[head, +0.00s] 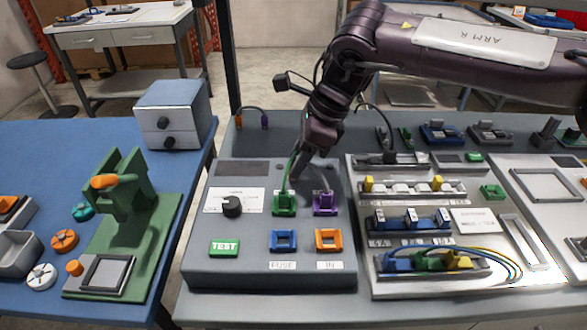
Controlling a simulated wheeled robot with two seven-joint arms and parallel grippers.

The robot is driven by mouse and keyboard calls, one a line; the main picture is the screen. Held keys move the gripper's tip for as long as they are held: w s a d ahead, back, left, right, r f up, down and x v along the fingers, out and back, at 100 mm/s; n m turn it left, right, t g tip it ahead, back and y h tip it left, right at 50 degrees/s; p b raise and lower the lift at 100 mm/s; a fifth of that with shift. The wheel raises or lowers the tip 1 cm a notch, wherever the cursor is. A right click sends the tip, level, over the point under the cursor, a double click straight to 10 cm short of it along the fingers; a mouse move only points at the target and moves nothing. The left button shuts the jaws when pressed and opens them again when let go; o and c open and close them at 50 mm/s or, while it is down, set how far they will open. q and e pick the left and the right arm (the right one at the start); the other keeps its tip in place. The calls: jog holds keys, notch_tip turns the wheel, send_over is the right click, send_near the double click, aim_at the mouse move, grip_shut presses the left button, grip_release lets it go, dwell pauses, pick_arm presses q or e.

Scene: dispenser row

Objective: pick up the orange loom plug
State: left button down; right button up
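A small orange plug (238,121) sits at the back left of the grey test panel, at one end of a short looped cable. A purple plug (264,121) is at the cable's other end. My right gripper (299,168) points down over the panel, behind the green socket (284,205) and purple socket (324,204), to the right of and nearer than the orange plug. Its fingers are dark and small, and their gap is unclear. An orange-framed socket (329,240) and a blue-framed socket (283,240) at the front look empty. My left gripper is out of view.
A black knob (232,206) and green TEST button (224,247) are on the panel's left. A connector board (470,215) stands to the right. A grey box (173,113) and green press (125,205) stand on the blue table. A dark upright post (233,50) rises behind the panel.

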aim_at(293, 163)
jog(key=x, duration=0.2)
jog(key=shift+w+a+f, duration=0.1)
jog(key=shift+a+f, duration=0.2)
grip_shut()
jog(key=shift+r, duration=0.15)
notch_tip(293, 163, up, 9)
jog(key=shift+r, duration=0.15)
notch_tip(293, 163, up, 11)
jog(key=p, duration=0.2)
jog(key=shift+f, duration=0.2)
